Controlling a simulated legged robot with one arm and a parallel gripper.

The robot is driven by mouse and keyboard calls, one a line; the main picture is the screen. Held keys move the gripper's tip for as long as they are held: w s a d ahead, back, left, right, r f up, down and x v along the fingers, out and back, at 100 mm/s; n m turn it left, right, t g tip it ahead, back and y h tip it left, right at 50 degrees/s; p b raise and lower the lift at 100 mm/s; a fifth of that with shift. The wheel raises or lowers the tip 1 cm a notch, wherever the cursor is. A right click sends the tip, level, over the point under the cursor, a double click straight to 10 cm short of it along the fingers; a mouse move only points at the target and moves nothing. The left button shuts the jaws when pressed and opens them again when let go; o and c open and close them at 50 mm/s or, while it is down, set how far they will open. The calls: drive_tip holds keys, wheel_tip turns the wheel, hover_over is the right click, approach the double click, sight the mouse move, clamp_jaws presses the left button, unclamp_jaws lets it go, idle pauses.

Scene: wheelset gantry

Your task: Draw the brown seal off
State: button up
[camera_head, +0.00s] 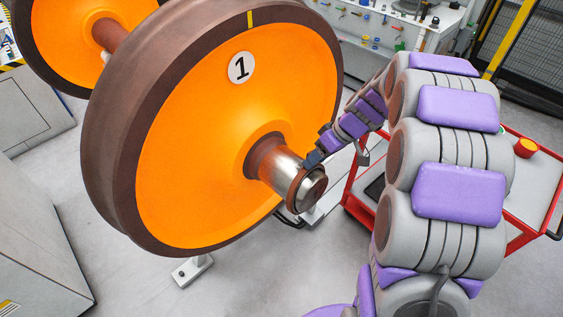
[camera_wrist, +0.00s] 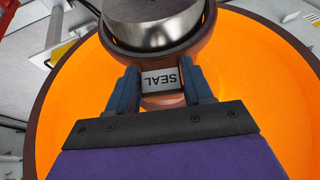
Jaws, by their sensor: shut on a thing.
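The brown seal (camera_head: 291,206) is a ring around the bare silver axle end (camera_head: 302,184) of the orange wheel marked 1. In the wrist view the brown seal (camera_wrist: 207,38) curves around the silver axle end (camera_wrist: 150,22), and its tab carries a label reading SEAL. My gripper (camera_wrist: 162,78) has its two blue fingers closed on either side of this tab. In the head view my gripper (camera_head: 313,159) reaches in from the right to the top of the ring. The ring's far side is partly hidden by the axle.
The large orange wheel (camera_head: 195,160) with a brown rim stands just behind the axle end. A second orange wheel (camera_head: 70,40) is at the upper left. A red trolley (camera_head: 522,238) stands at the right with a yellow-and-red container (camera_head: 526,148). Grey floor is open below.

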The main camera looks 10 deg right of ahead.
drive_tip(key=shift+s+d+b, duration=0.4)
drive_tip(key=shift+s+d, duration=0.2)
drive_tip(key=shift+s, duration=0.2)
drive_tip(key=shift+s+d+b, duration=0.35)
drive_tip(key=shift+s+d, duration=0.25)
drive_tip(key=shift+s, duration=0.2)
drive_tip(key=shift+s+d+r+b, duration=0.1)
drive_tip(key=shift+s+d+b, duration=0.45)
drive_tip(key=shift+s, duration=0.3)
